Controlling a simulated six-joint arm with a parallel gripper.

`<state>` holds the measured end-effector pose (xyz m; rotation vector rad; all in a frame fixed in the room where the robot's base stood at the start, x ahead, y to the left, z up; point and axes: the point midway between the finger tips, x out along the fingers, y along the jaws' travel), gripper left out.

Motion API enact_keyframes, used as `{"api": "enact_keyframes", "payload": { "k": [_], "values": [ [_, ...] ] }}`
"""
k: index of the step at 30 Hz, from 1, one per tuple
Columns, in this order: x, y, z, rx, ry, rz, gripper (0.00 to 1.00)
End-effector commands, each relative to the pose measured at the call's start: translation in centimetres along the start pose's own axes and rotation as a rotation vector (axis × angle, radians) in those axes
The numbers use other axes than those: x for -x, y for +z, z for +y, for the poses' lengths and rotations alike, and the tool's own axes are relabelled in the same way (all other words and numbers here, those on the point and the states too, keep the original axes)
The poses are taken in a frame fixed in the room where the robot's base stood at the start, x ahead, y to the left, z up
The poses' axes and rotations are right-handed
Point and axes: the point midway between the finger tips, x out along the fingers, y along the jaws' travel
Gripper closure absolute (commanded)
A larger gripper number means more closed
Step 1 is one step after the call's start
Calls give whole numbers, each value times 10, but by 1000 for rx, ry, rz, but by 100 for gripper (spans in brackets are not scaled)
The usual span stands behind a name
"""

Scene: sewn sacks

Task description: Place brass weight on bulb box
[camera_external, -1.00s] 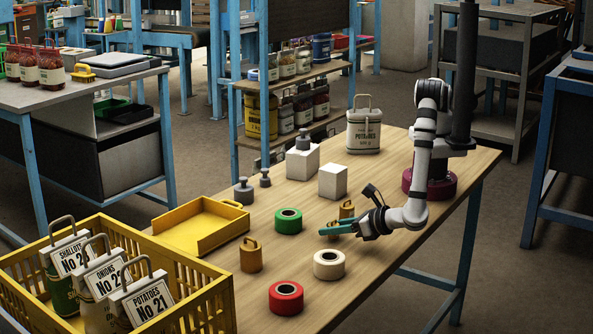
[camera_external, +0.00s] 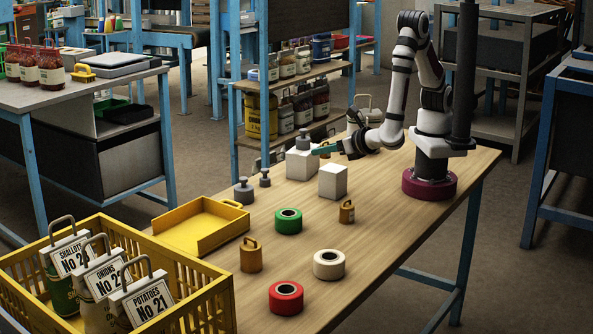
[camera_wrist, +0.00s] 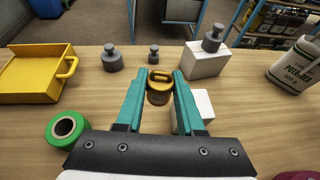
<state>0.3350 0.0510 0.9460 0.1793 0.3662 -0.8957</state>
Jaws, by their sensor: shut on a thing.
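My gripper (camera_external: 323,149) has teal fingers and is shut on a brass weight (camera_wrist: 158,88), held upright between the fingertips in the wrist view. In the external view I cannot make out the held weight. Two plain white boxes stand on the table, with no readable label. The nearer box (camera_external: 333,182) has a bare top; in the wrist view it (camera_wrist: 203,104) is partly hidden behind the right finger. The farther box (camera_external: 299,167) carries a grey weight (camera_external: 303,140). My gripper is above the table close to both boxes. Two other brass weights (camera_external: 347,212) (camera_external: 250,256) stand on the table.
Two grey weights (camera_external: 243,191) (camera_external: 265,178) stand left of the boxes. Green (camera_external: 288,220), white (camera_external: 328,264) and red (camera_external: 286,297) tape rolls lie nearer. A yellow tray (camera_external: 197,231) is at left.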

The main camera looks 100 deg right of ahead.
Motion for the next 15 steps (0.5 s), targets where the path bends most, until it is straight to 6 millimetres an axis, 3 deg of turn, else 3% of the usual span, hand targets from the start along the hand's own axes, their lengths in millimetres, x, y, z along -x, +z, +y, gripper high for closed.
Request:
{"api": "enact_keyframes", "payload": {
  "k": [3,6,15],
  "values": [
    [-11,22,-40,-40,-92,0,100],
    [-16,30,-63,-58,-144,0,100],
    [-40,-22,-71,-59,-163,-1,100]
  ]
}}
